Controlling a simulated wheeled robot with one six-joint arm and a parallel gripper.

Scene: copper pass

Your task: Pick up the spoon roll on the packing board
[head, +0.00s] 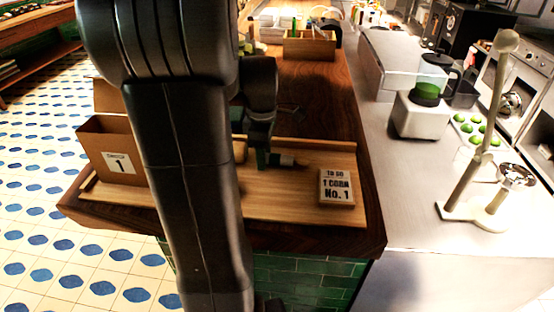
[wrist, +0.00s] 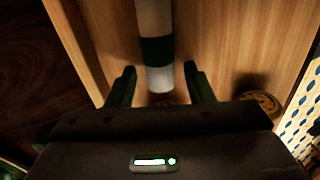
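The spoon roll (wrist: 155,45) is a pale cylinder with a dark green band near its close end, seen from above in the wrist view. It lies along the wooden packing board (wrist: 220,50). My gripper (wrist: 159,78) is open, with one finger on each side of the roll's close end and a gap on both sides. In the head view my gripper (head: 262,140) is low over the board (head: 290,208), and my arm hides much of the area.
A cardboard box (head: 110,150) marked 1 stands left on the board. An order sign (head: 336,187) stands to the right. A small round tan thing (wrist: 262,103) is right of my gripper in the wrist view. A wooden caddy (head: 308,46) stands farther back on the counter.

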